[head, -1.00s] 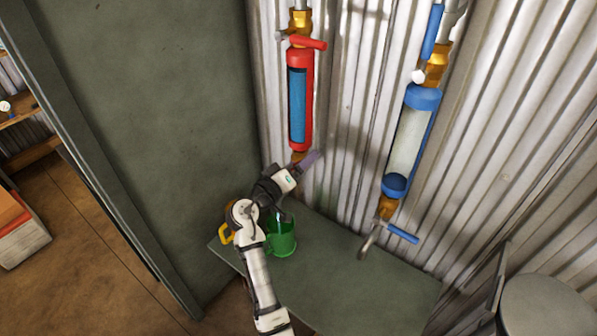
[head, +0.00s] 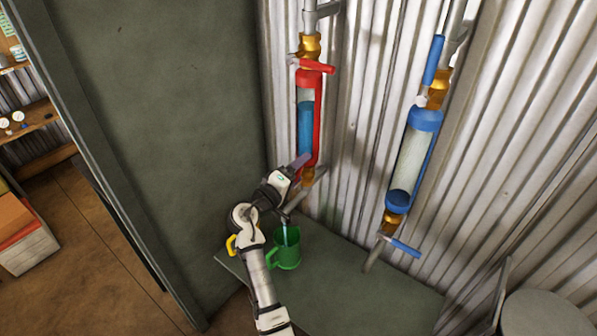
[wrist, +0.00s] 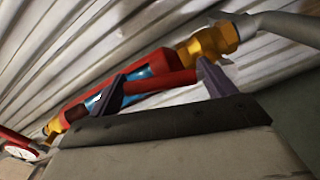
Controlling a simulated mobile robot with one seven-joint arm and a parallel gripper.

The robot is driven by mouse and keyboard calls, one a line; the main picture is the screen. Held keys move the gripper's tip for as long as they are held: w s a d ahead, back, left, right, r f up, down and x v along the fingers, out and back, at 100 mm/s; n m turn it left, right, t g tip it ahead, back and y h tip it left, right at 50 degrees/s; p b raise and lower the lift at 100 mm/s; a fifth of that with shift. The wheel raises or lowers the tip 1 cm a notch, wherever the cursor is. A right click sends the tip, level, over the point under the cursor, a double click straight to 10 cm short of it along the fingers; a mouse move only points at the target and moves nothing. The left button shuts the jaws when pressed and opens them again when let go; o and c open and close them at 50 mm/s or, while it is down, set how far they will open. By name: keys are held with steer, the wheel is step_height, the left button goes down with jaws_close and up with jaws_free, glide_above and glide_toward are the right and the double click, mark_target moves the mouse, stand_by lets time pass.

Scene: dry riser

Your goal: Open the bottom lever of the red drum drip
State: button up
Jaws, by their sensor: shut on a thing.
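The red drum (head: 318,130) hangs upright on the corrugated wall. Its window shows blue liquid low and a pale band above. The top red lever (head: 316,66) points right. My gripper (head: 300,162) is at the drum's lower end, where the bottom lever is hidden in the head view. In the wrist view my gripper (wrist: 158,90) has its purple fingers either side of the red bottom lever (wrist: 160,82) and is shut on it. A green mug (head: 288,256) stands on the table below the drum, with a pale blue stream (head: 286,236) coming down into it.
A blue drum (head: 414,155) hangs to the right, with a blue bottom lever (head: 405,247). The green table (head: 350,285) is clear right of the mug. A dark green panel (head: 150,100) stands at left. A round-topped stool (head: 543,298) is at lower right.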

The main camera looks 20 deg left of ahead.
steer(key=o, duration=1.3)
steer(key=b+v, duration=0.4)
steer(key=v, duration=1)
steer(key=shift+w, duration=0.1)
